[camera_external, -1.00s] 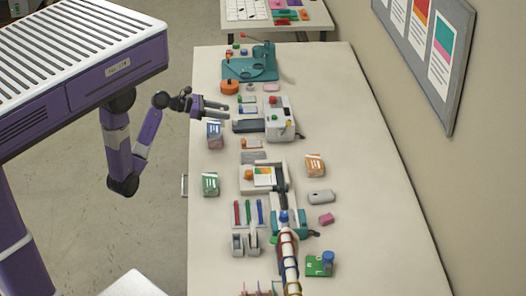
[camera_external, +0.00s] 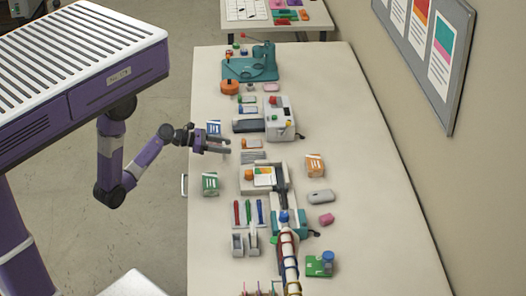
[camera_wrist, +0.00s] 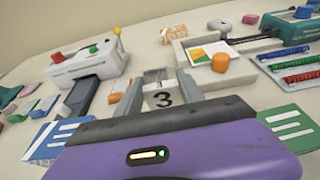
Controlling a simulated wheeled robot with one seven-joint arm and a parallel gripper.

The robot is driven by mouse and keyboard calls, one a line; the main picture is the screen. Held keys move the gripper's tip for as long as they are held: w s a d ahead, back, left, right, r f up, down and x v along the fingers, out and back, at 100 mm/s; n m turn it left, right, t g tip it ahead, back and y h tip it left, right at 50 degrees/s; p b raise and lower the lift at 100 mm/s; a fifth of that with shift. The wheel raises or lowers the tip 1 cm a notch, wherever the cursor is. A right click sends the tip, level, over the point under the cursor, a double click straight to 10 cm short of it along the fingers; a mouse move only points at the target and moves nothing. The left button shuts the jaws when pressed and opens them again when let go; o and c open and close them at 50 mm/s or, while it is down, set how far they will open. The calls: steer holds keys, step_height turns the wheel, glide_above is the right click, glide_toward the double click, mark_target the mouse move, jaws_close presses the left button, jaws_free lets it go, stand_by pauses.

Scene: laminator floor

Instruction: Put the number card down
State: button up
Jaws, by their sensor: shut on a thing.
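The number card (camera_wrist: 164,98) is a small white piece with a black "3", held upright between the fingers of my gripper (camera_wrist: 160,86) in the wrist view. My gripper is shut on it. In the outside view my gripper (camera_external: 228,146) is over the left part of the bench, just right of the blue-labelled pack (camera_external: 214,128) and left of a small grey ridged holder (camera_external: 253,157). The card is too small to make out there. In the wrist view the grey holder (camera_wrist: 154,75) shows just behind the card, partly hidden by the fingers.
A white laminator-like machine (camera_external: 279,120) stands beyond my gripper. A white tray (camera_external: 245,187) with papers and an orange knob lies nearer the camera. A green-labelled pack (camera_external: 210,183) is at the left edge. The bench's right side (camera_external: 370,160) is clear.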

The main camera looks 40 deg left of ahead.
steer(key=shift+f, duration=1.85)
steer(key=shift+f, duration=0.15)
steer(key=o, duration=1.4)
steer(key=shift+c, duration=0.2)
steer(key=shift+r, duration=0.2)
steer(key=b+v, duration=0.1)
steer(key=v, duration=1.1)
